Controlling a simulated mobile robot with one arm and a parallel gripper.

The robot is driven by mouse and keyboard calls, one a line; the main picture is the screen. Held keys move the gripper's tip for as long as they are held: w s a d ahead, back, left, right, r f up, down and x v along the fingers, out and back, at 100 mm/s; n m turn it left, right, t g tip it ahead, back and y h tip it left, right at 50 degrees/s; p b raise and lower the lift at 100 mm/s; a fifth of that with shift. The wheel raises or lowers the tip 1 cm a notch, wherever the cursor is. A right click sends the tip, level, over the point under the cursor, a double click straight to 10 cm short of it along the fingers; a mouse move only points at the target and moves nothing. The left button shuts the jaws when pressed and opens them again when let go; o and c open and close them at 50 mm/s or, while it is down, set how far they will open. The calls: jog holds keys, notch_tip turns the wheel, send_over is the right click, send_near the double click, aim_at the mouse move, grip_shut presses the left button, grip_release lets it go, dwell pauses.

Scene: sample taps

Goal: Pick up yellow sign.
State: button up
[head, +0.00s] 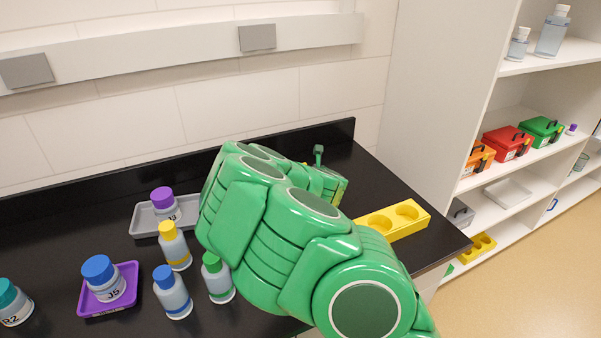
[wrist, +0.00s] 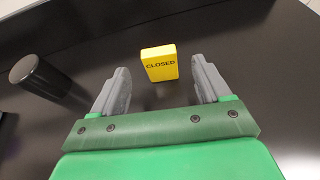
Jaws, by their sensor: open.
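The yellow sign (wrist: 159,63) is a small upright block with the dark word "CLOSED" on its face. In the wrist view it stands on the black counter, just beyond my gripper and between the lines of its two fingers. My gripper (wrist: 158,88) is open, with grey fingers spread apart and nothing between them. The sign appears apart from both fingers. In the head view I cannot make out the sign; my green arm covers the middle of the counter.
A dark cylinder (wrist: 40,76) stands left of my gripper. Bottles, including a yellow-capped one (head: 174,246), a grey tray (head: 144,222) and a purple tray (head: 94,301) stand left of my arm. A yellow holder (head: 408,219) lies to its right. A wall bounds the counter's back.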

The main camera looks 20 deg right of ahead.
jog(key=shift+x, duration=1.15)
jog(key=shift+f+x, duration=0.3)
jog(key=shift+x, duration=2.1)
jog(key=c, duration=1)
